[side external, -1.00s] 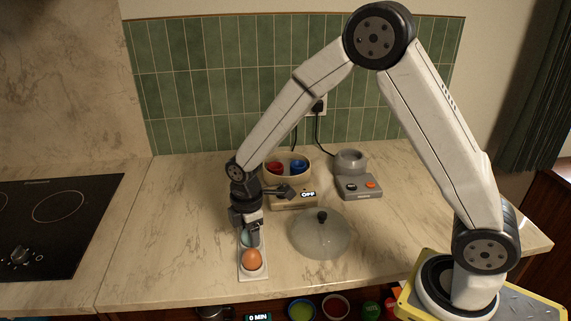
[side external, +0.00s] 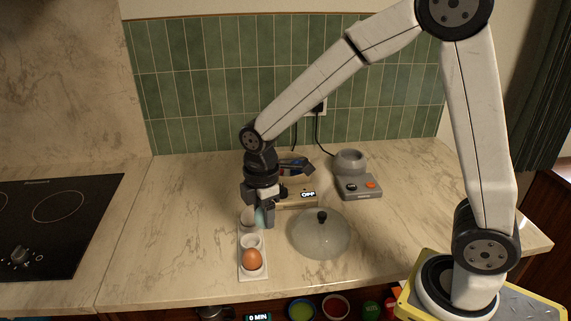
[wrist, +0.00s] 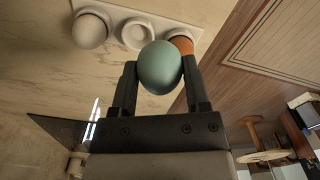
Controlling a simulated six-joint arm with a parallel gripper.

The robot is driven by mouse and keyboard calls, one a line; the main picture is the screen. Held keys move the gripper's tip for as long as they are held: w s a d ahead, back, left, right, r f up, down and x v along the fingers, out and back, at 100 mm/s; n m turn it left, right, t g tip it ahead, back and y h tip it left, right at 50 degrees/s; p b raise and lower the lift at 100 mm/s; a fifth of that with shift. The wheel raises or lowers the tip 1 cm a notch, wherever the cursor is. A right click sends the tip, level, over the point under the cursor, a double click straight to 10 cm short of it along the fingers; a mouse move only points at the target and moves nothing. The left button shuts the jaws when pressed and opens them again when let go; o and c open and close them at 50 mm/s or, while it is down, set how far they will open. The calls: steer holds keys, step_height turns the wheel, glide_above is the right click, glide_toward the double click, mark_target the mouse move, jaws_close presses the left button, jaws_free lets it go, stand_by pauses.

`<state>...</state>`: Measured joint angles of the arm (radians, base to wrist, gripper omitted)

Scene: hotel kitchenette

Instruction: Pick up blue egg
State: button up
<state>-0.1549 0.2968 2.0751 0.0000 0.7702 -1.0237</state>
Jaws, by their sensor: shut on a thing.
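The blue egg (wrist: 160,67) is a pale blue-green egg held between the two fingers of my gripper (wrist: 160,78) in the wrist view. In the side view my gripper (side external: 260,218) points down with the blue egg (side external: 261,216) between its fingers, partly hidden by them. It is raised a little above the white egg tray (side external: 242,272), close to its right side. A brown egg (side external: 252,260) sits in the tray's near cup. The middle cup (side external: 250,241) is empty. A white egg (wrist: 90,30) sits in the far cup.
A clear domed lid (side external: 320,238) lies right of the tray. A beige cooker base (side external: 296,201) stands behind, partly hidden by my gripper. A grey device (side external: 360,186) stands farther right. Counter left of the tray is clear, with a black hob (side external: 60,220) beyond.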

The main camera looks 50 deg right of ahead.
steer(key=s+d+r, duration=0.1)
steer(key=s+r, duration=0.4)
steer(key=s, duration=0.4)
steer(key=shift+s, duration=0.4)
steer(key=shift+d, duration=0.1)
steer(key=shift+d, duration=0.1)
steer(key=shift+w+d+f, duration=0.7)
steer(key=shift+w+d, duration=3.2)
steer(key=shift+w, duration=0.55)
steer(key=shift+w+d+f, duration=0.65)
steer(key=shift+w+d, duration=3.2)
steer(key=shift+w, duration=0.6)
steer(key=shift+w+d+f, duration=0.7)
steer(key=shift+w+d, duration=3.2)
steer(key=shift+w, duration=0.55)
steer(key=shift+f, duration=0.15)
steer(key=shift+f, duration=0.7)
steer(key=shift+f, duration=0.55)
